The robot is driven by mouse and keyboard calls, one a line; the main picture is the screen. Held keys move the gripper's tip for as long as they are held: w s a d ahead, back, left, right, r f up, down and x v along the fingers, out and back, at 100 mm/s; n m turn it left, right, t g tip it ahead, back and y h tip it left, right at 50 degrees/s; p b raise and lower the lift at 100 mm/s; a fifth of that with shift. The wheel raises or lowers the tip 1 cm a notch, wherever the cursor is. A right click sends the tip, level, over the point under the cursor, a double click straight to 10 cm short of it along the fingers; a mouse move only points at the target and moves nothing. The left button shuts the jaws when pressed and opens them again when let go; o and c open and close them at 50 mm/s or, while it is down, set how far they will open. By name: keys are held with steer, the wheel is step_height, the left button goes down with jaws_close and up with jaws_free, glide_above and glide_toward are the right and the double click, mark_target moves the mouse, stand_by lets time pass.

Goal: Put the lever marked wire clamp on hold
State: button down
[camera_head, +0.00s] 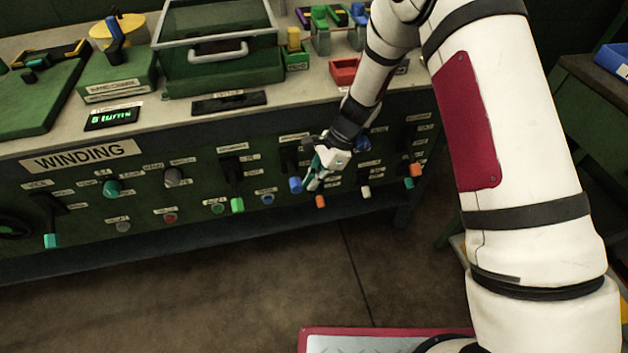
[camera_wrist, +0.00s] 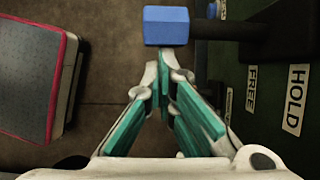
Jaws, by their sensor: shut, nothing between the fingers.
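A lever with a blue block-shaped knob (camera_head: 295,186) sticks out from the green panel, left of my gripper (camera_head: 312,186). In the wrist view the blue knob (camera_wrist: 166,25) sits on a dark shaft coming from a black slot plate (camera_wrist: 275,32). Labels FREE (camera_wrist: 251,87) and HOLD (camera_wrist: 295,98) stand beside the plate. My gripper (camera_wrist: 166,66) is shut and empty, its tips right at the knob's edge; I cannot tell whether they touch. The wire clamp name plate is not readable in either view.
A bench top (camera_head: 180,115) with fixtures lies above. The floor (camera_head: 240,285) in front is clear.

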steer(key=shift+w+a+r+p, duration=0.15)
steer(key=shift+w+r+p, duration=0.15)
steer(key=shift+r, duration=0.5)
steer(key=shift+w+a+r+p, duration=0.1)
steer(key=shift+w+r+p, duration=0.15)
steer(key=shift+r, duration=0.65)
steer(key=shift+r+p, duration=0.55)
steer(key=shift+r, duration=0.2)
steer(key=v, duration=1.1)
steer(key=shift+d+r, duration=0.25)
steer(key=shift+d, duration=0.1)
